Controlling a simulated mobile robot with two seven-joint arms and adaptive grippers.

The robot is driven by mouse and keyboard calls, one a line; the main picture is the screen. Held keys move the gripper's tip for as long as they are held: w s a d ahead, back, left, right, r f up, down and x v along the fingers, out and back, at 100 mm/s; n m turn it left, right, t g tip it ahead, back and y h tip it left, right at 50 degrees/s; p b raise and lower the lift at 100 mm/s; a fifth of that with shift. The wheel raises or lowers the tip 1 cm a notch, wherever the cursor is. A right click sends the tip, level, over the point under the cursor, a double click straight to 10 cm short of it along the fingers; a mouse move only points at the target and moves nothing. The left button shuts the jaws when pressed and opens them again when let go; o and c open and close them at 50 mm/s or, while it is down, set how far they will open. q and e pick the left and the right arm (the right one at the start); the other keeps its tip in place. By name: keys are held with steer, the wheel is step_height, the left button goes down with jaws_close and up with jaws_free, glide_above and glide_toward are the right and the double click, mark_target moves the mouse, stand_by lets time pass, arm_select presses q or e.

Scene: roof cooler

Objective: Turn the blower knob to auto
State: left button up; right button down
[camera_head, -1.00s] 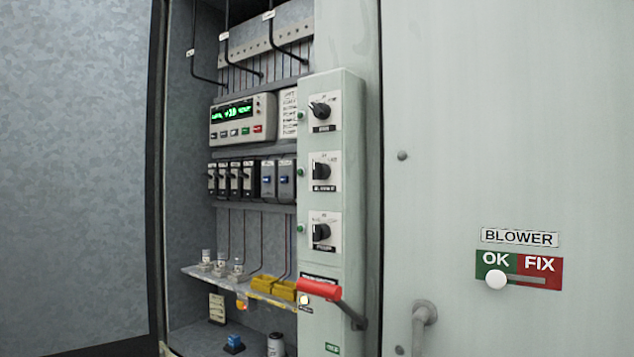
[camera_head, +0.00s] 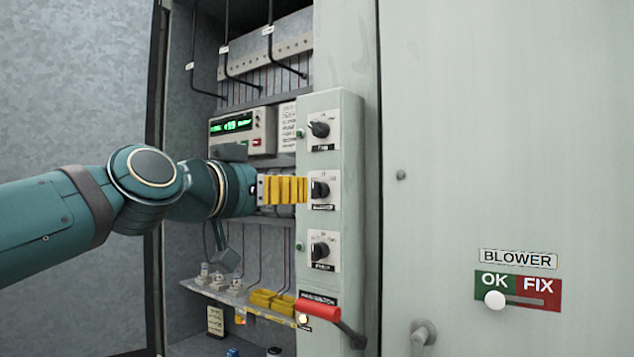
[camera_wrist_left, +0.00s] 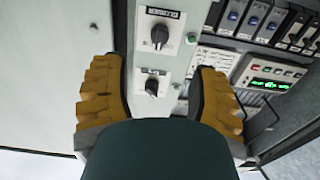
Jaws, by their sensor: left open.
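A strip of three black rotary knobs on white plates runs down the pale cabinet column. The middle knob (camera_head: 319,190) appears to be the blower knob, though its label is blurred; it also shows in the left wrist view (camera_wrist_left: 160,37), which is upside down. Its pointer slants slightly. My left gripper (camera_head: 287,190) has yellow fingers and sits just left of the middle knob in the head view. In the left wrist view the open fingers (camera_wrist_left: 157,75) stand apart, with the upper knob (camera_wrist_left: 152,85) between them. No contact is visible. My right gripper is out of view.
The top knob (camera_head: 318,129) and bottom knob (camera_head: 319,250) are close by. A red-handled lever (camera_head: 318,310) juts out below. A lit display unit (camera_head: 238,128) is behind my arm. A BLOWER OK/FIX slider (camera_head: 495,300) is on the right door, its white button over OK.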

mark_target(313, 188)
arm_select(q)
steer(key=p+x, duration=0.4)
steer(key=x, duration=0.5)
steer(key=shift+s+r+p, duration=0.1)
steer(key=shift+r+p, duration=0.05)
steer(key=shift+p, duration=0.2)
steer(key=shift+w+d, duration=0.3)
steer(key=shift+w, duration=0.2)
jaws_close()
